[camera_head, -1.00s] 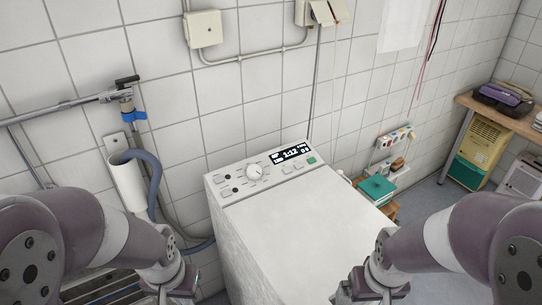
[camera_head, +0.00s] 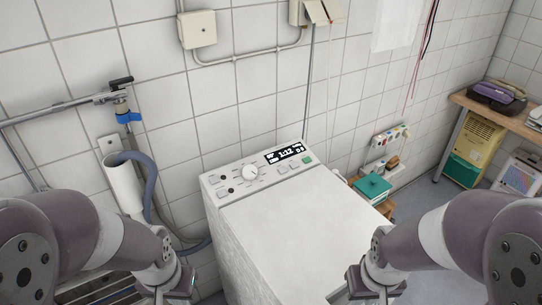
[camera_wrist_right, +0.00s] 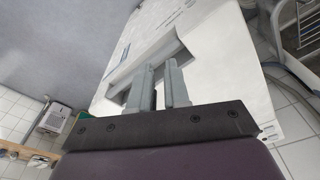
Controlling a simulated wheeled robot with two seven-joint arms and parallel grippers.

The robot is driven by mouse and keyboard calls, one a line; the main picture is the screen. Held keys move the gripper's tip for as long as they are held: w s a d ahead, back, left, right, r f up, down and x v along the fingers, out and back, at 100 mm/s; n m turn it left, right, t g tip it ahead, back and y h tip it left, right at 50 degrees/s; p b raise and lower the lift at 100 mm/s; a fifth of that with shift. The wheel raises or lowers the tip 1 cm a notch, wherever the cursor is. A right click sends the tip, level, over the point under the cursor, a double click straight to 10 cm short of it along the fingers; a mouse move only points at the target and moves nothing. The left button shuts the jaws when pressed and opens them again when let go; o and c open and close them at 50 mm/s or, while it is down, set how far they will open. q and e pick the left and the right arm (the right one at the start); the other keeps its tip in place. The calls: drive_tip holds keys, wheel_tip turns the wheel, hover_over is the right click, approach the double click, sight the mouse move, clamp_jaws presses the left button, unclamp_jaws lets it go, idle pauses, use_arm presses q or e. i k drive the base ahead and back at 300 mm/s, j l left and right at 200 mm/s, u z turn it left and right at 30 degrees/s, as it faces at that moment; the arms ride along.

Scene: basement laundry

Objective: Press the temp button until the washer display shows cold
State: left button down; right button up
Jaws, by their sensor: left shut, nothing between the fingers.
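The white top-loading washer (camera_head: 300,225) stands against the tiled wall, its control panel along the back edge. The dark display (camera_head: 285,154) is lit and seems to read 1:12; its smaller words are too small to read. A round knob (camera_head: 250,172) sits left of the display, with small buttons (camera_head: 228,190) around it. I cannot tell which is the temp button. My left gripper (camera_head: 184,293) is shut and empty, low and left of the washer. My right gripper (camera_wrist_right: 160,68) is slightly open and empty over the washer lid's front part, away from the panel.
A grey hose (camera_head: 150,185) and a white pipe (camera_head: 123,185) stand left of the washer. A teal box (camera_head: 373,187) sits on a low stool to its right. A wooden table (camera_head: 495,112) stands at the far right. The washer lid is clear.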

sight(283, 171)
drive_tip(key=k, duration=0.25)
drive_tip(key=k+u, duration=0.4)
drive_tip(key=u, duration=1.25)
drive_tip(key=k+l, duration=0.1)
drive_tip(key=l, duration=1.1)
